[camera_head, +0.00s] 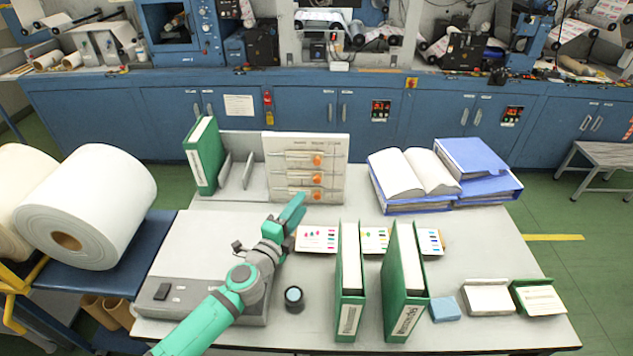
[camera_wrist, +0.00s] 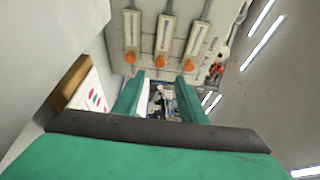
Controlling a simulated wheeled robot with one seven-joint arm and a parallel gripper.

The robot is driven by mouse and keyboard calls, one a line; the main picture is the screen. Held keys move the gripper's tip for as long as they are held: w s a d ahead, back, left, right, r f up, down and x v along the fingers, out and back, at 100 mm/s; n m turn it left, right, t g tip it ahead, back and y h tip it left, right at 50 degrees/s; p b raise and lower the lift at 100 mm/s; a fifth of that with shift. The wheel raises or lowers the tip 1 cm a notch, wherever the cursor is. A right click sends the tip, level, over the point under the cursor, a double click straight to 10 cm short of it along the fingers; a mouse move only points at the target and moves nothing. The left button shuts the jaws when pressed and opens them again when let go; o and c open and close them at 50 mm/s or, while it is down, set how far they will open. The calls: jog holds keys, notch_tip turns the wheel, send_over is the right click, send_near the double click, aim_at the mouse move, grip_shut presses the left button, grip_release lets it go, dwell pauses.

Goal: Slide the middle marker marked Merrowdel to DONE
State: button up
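An upright pale board (camera_head: 338,155) stands at the back of the table with three horizontal slots, each carrying an orange marker. The middle marker (camera_head: 316,180) sits right of its slot's centre, between the top and bottom ones. In the wrist view the board (camera_wrist: 177,15) appears turned, and the middle marker (camera_wrist: 161,63) shows ahead of my fingers. The lettering is too small to read. My gripper (camera_head: 297,207) is in front of and below the board, apart from the markers. In the wrist view my gripper (camera_wrist: 161,92) has its fingers spread, with nothing between them.
Two upright green binders (camera_head: 349,280) (camera_head: 404,285) stand right of my arm. Small cards (camera_head: 317,238) lie near my gripper. An open book (camera_head: 415,172) and blue binders (camera_head: 470,158) lie at the right. A dark round object (camera_head: 294,299) sits near the arm.

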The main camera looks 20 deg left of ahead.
aim_at(315, 181)
jog(key=w, duration=0.6)
jog(key=w+d, duration=0.1)
jog(key=w, duration=0.2)
jog(key=shift+w, duration=0.4)
grip_shut()
jog(key=shift+a, duration=0.15)
